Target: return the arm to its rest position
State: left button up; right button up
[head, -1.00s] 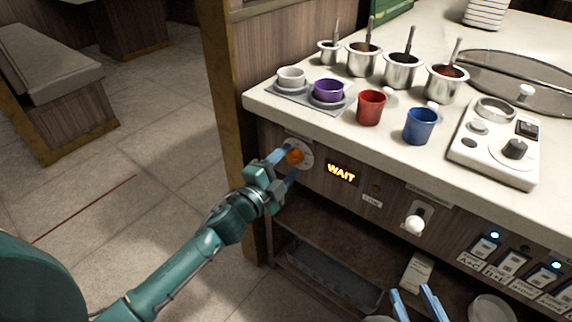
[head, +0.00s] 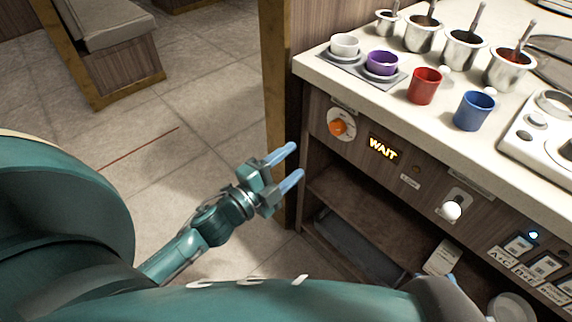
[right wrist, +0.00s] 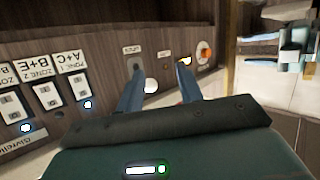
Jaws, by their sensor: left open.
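My left gripper (head: 287,166) is open and empty, with its two pale blue fingers apart. It hangs in the air to the left of and below the orange knob (head: 337,127), clear of the counter front. The knob also shows in the right wrist view (right wrist: 205,54). My right gripper (right wrist: 159,70) has its fingers apart with nothing seen held between them. It faces the panel, and the white knob (right wrist: 151,86) shows between its fingers; I cannot tell the distance. In the head view the right gripper is mostly hidden by my arm.
The counter (head: 400,97) carries a red cup (head: 424,86), a blue cup (head: 473,111), a purple bowl (head: 382,63) and several metal pots. A lit WAIT sign (head: 383,149) is on its front. An open shelf (head: 370,205) lies below.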

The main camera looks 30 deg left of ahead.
pick_arm(q)
jog(key=shift+s+a, duration=0.15)
jog(key=shift+s, duration=0.25)
